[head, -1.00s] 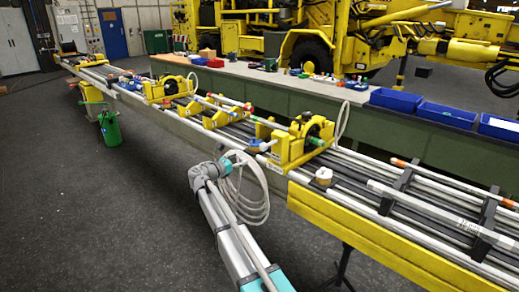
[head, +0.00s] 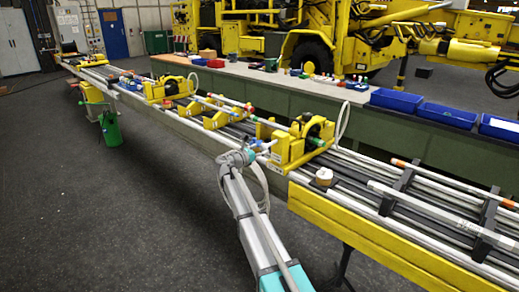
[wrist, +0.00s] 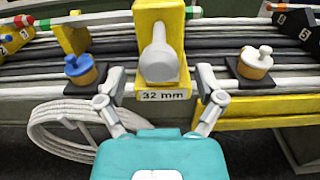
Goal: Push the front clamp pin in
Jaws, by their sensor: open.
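The front clamp (head: 290,150) is a yellow frame on the boom rails, with a dark round opening. In the wrist view its yellow block (wrist: 158,15) carries a "32 mm" label and a light grey rounded pin (wrist: 159,56) that sticks out towards me. My gripper (wrist: 161,86) is open, its two grey fingers on either side of the block's lower part with the pin between and beyond them. I see nothing held. In the head view my gripper (head: 252,153) is at the clamp's left front side; its fingertips are hard to make out there.
A blue knob (wrist: 80,68) stands left of the block, and an orange and white knob (wrist: 255,62) stands right. A coiled pale hose (wrist: 62,125) hangs below the rail. Blue bins (head: 447,114) line the bench behind. The floor at the left is open.

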